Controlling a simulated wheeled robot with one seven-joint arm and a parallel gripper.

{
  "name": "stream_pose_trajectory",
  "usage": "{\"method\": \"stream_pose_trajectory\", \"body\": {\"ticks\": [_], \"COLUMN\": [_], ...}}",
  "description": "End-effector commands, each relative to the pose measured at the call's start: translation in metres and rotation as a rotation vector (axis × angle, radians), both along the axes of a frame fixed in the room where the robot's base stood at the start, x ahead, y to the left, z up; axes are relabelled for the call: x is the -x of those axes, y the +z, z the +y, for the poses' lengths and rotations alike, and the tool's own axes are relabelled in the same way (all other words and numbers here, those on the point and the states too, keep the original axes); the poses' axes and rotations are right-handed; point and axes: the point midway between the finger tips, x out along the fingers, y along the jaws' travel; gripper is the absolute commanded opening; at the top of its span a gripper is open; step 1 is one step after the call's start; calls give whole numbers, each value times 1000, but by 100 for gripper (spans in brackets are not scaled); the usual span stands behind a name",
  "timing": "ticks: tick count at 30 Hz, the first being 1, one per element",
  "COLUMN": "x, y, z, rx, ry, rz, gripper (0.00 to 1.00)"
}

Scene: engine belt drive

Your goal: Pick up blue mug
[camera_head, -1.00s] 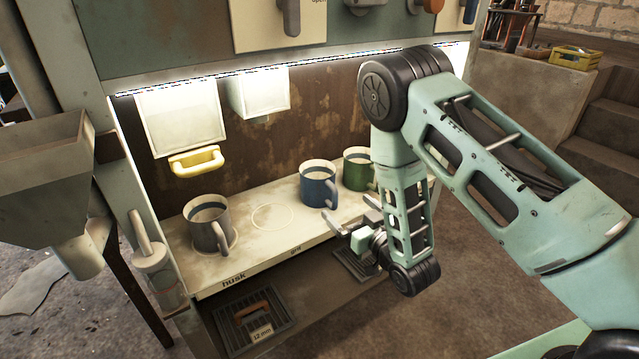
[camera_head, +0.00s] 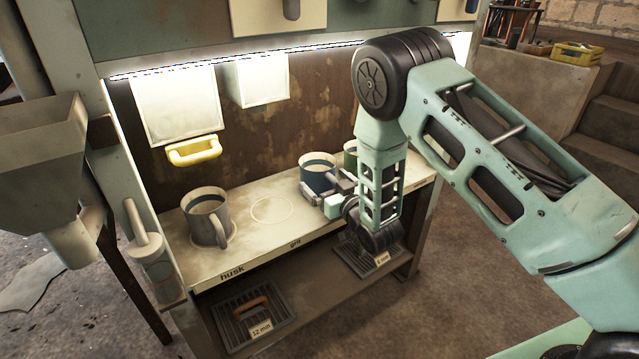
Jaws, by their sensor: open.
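The blue mug (camera_head: 317,175) stands upright on the pale shelf (camera_head: 236,256), right of an empty ring mark. My gripper (camera_head: 325,192) is at the mug's front right side, with its open fingers by the mug's body and handle. The fingers and wrist hide the handle and the lower right of the mug. I cannot tell whether the fingers touch it.
A grey mug (camera_head: 205,217) stands on the left of the shelf. A green mug (camera_head: 350,160) stands just right of the blue one, mostly hidden by my arm. A yellow handle (camera_head: 194,151) juts out above the shelf. The ring mark (camera_head: 272,209) area is clear.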

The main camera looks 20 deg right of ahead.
Motion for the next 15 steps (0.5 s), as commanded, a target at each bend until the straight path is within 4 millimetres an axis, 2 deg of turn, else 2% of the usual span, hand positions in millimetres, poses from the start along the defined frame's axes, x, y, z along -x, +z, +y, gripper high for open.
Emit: {"method": "stream_pose_trajectory", "body": {"ticks": [2, 8, 15], "x": [0, 0, 0], "y": [0, 0, 1], "z": [0, 0, 0], "rx": [0, 0, 0], "ry": [0, 0, 0], "rz": [0, 0, -1], "gripper": [99, 47, 47]}}
